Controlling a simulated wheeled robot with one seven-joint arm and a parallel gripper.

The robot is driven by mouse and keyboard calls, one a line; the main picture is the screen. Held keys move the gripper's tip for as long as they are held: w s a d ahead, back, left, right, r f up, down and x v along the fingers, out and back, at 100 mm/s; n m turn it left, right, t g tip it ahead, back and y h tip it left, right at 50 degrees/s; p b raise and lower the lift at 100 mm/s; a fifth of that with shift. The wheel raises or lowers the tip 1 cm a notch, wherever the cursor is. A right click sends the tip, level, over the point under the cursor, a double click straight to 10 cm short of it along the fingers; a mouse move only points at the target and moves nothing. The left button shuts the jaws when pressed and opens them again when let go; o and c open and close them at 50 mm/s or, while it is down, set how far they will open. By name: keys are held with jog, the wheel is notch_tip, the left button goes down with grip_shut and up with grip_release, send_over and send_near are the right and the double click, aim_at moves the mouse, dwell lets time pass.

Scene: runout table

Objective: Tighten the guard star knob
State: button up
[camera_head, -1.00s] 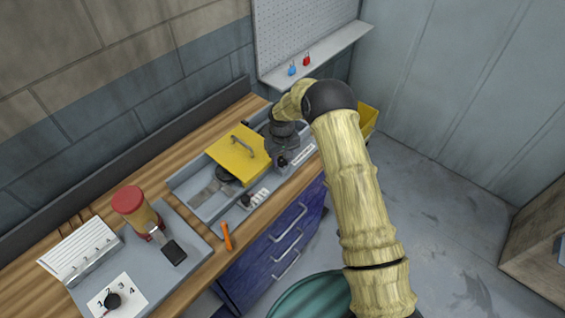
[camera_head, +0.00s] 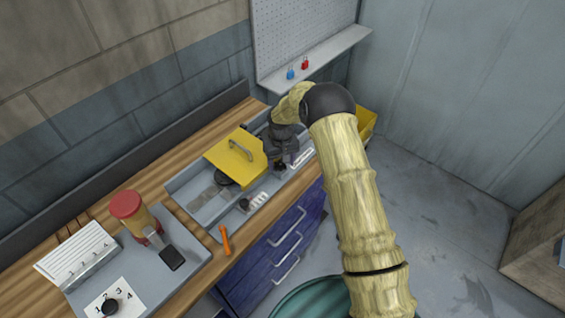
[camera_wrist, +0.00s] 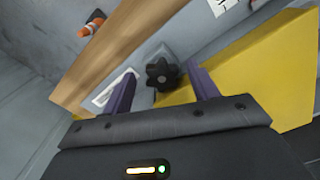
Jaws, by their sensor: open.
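The star knob (camera_wrist: 162,74) is black and lobed. In the wrist view it stands against a grey surface beside the yellow guard. The yellow guard (camera_head: 233,158) has a grey handle and covers part of the grey tray on the bench. My gripper (camera_wrist: 160,82) is open, with its two purple fingers on either side of the knob in the wrist view. In the head view the gripper (camera_head: 281,160) is at the guard's right end, and the wrist largely hides the knob there.
The wooden bench (camera_head: 190,285) also bears a red-topped dispenser (camera_head: 128,205), an orange tool (camera_head: 225,240) and a numbered dial plate (camera_head: 122,296). A shelf with blue and red padlocks (camera_head: 305,64) is behind. A yellow bin (camera_head: 367,122) stands at the bench's right end.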

aim_at(282, 165)
jog(key=shift+a+p, duration=0.1)
jog(key=shift+p, duration=0.2)
jog(key=n+p, duration=0.3)
jog(key=shift+r, duration=0.25)
jog(key=n+p, duration=0.3)
jog(key=p, duration=0.1)
jog(key=shift+w+f, duration=0.1)
jog(key=shift+f, duration=0.05)
jog(key=shift+r+b, duration=0.35)
jog(key=shift+b, duration=0.05)
notch_tip(282, 165, up, 16)
jog(key=b, duration=0.6)
jog(key=s+d+f+m+b, duration=0.3)
jog(key=s+d+b, duration=0.2)
jog(key=s, duration=0.3)
jog(key=s+d+f+m+t+b, duration=0.1)
jog(key=s+d+f+m+b, duration=0.1)
jog(key=s+d+b, duration=0.3)
jog(key=s+d+f+m+t+b, duration=0.1)
jog(key=s+d+f+m+b, duration=0.2)
jog(key=s+d+m+b, duration=0.2)
jog(key=s+d, duration=0.3)
jog(key=s, duration=0.4)
jog(key=shift+s+f, duration=0.35)
jog(key=shift+s, duration=0.05)
jog(key=shift+w, duration=0.15)
